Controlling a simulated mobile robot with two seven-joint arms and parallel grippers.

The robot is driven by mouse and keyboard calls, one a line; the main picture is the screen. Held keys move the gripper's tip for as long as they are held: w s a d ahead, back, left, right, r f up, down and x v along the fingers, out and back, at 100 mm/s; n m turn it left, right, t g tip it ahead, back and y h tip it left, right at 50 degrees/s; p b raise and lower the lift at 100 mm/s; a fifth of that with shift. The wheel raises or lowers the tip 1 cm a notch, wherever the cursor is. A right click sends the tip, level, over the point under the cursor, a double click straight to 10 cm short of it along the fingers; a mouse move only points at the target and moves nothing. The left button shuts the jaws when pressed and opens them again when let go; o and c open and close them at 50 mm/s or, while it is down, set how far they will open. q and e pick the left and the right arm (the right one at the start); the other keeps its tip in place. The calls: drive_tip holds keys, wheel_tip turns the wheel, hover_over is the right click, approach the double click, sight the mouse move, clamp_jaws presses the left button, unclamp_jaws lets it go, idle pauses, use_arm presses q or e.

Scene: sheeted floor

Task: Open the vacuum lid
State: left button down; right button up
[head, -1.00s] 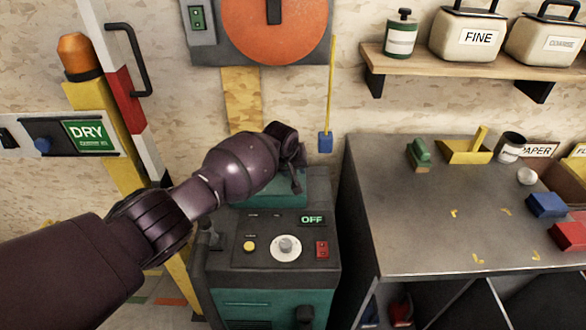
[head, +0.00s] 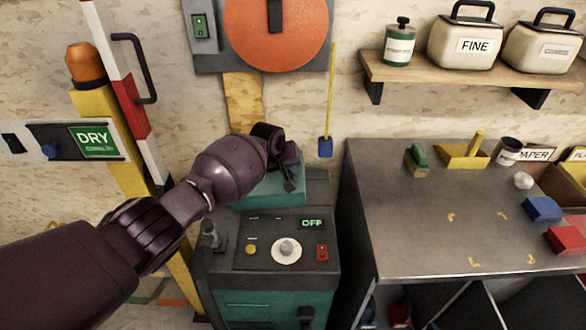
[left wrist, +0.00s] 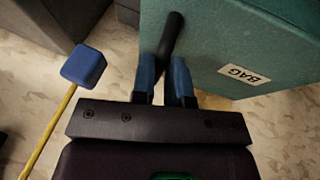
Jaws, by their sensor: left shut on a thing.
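The vacuum (head: 290,262) is a dark grey and teal machine with a knob, buttons and a display reading OFF. Its teal lid (head: 262,198) shows at the top, partly covered by my left arm. In the left wrist view the teal surface (left wrist: 275,35) carries a BAG label. A black bar handle (left wrist: 170,35) stands beside it. My left gripper (head: 290,185) is at the lid's right side. Its blue fingers (left wrist: 165,75) are shut on the black handle. My right gripper is not in view.
A grey workbench (head: 400,235) stands to the right with blocks and a yellow dustpan-like holder (head: 463,157). A blue-ended yellow pull cord (head: 326,146) hangs behind the vacuum. A striped barrier post (head: 125,90) and DRY panel (head: 95,140) stand left.

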use_arm(q)
drive_tip(key=a+r+n+h+p, duration=0.1)
drive_tip(key=a+r+h+p, duration=0.1)
drive_tip(key=a+r+h, duration=0.3)
drive_tip(key=a+r, duration=0.1)
drive_tip(key=a, duration=0.3)
drive_tip(key=shift+r+t, duration=0.3)
drive_tip(key=shift+r, duration=0.05)
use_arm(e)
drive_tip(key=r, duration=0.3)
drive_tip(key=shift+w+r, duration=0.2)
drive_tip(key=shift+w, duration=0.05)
